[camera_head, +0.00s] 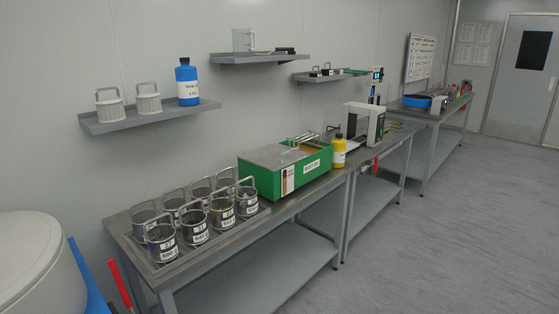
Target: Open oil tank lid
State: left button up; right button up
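A green box (262,181), which looks like the oil tank, stands on the middle of the long grey workbench (222,240). A flat grey lid (268,158) with a raised handle lies over its left part. At the right part of the box a yellowish inside (312,150) shows, with metal bars or handles over it. A label is on the front of the box; its text is too small to read. Neither of my grippers is in view.
Several labelled metal cups (160,243) with handles stand in a tray on the bench's left end. A yellow bottle (338,152) stands close to the box's right end, before a white-and-grey device (364,125). Wall shelves (150,117) hang above. The floor (450,240) at right is clear.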

aim_at(274, 157)
jog(key=i+u, duration=0.15)
jog(key=i, duration=0.35)
jog(key=i+l+u, duration=0.15)
jog(key=i, duration=0.4)
jog(key=i+l+u, duration=0.15)
jog(key=i, duration=0.35)
jog(key=l, duration=0.1)
